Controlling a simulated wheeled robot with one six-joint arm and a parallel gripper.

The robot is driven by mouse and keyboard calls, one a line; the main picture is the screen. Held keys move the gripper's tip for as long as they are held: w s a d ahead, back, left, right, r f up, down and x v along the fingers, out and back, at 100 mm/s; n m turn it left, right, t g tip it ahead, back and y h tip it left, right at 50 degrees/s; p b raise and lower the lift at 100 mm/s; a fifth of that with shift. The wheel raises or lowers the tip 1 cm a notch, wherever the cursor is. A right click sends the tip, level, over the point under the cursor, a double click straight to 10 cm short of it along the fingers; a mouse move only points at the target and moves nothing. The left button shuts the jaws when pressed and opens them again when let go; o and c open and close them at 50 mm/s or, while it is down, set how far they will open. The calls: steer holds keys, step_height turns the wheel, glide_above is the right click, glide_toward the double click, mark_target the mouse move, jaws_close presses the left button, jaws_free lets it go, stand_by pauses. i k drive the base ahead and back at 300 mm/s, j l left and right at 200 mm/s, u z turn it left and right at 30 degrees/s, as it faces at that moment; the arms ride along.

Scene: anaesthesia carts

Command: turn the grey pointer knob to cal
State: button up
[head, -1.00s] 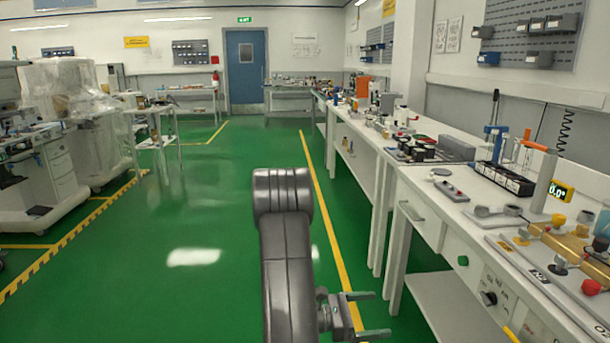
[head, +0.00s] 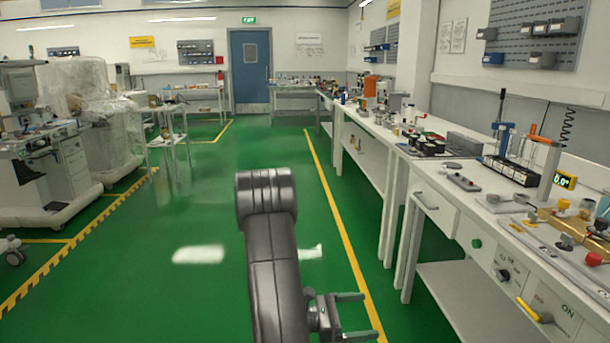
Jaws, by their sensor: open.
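A dark grey knob (head: 502,275) sits on the white front panel of the right-hand bench, below the worktop. Small dark lettering is beside it, too small to read surely, and I cannot tell which mark its pointer faces. My gripper (head: 356,317) is at the bottom centre, its two fingers apart and pointing right, with nothing between them. It is well to the left of the knob, over the green floor and apart from the bench.
A green button (head: 476,243) and a yellow lever (head: 535,310) labelled ON flank the knob. A drawer handle (head: 425,201) is further left. The workbench (head: 470,199) carries several tools and fixtures. Green floor (head: 210,290) is clear left of the yellow line.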

mark_target(502, 276)
steer(key=k+j+z, duration=0.15)
steer(key=z, duration=0.15)
steer(key=j+z, duration=0.1)
steer(key=z, duration=1.75)
